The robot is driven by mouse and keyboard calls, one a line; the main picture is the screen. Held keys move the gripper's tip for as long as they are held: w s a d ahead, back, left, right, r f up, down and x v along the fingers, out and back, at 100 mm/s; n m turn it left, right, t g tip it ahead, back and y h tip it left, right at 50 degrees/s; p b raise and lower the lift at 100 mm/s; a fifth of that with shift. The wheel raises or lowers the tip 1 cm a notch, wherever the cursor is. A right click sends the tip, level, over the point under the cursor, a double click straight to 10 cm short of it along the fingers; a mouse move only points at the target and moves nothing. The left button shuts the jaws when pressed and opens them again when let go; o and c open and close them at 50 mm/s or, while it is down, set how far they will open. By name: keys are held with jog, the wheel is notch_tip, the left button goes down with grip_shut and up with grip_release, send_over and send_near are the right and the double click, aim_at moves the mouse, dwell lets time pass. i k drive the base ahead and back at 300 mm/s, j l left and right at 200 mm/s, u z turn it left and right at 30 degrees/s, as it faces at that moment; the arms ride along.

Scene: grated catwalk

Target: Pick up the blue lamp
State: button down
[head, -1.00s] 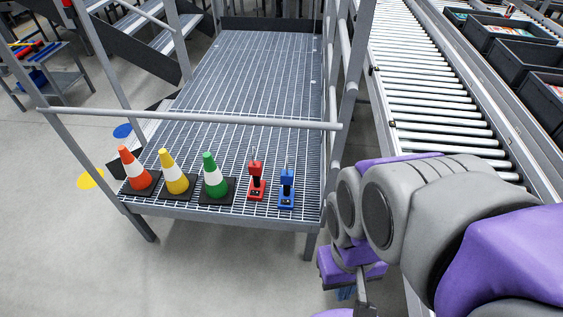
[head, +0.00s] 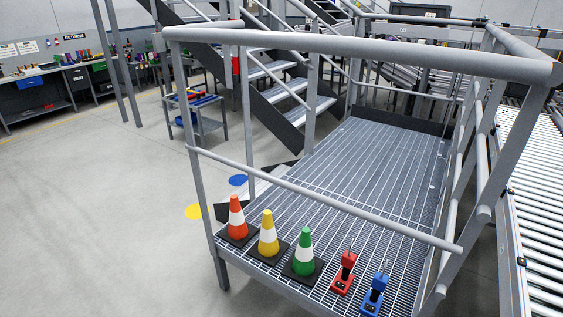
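The blue lamp (head: 375,292) stands upright near the front right corner of the grated catwalk platform (head: 375,165). A similar red lamp (head: 345,272) stands just to its left, with a small gap between them. Both have a thin upright piece on top. My gripper is not in the head view now, and no part of my arm shows.
Left of the lamps stand a green cone (head: 304,252), a yellow cone (head: 268,234) and an orange cone (head: 237,218). A grey railing (head: 330,205) crosses above the platform's front. A roller conveyor (head: 535,160) runs along the right. The floor (head: 110,220) at left is clear.

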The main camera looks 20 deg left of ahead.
aim_at(379, 282)
jog(key=i+j, duration=0.15)
jog(key=j, duration=0.15)
jog(key=i+j+z, duration=0.2)
jog(key=i+j, duration=0.15)
jog(key=j, duration=0.2)
jog(key=z, duration=1.35)
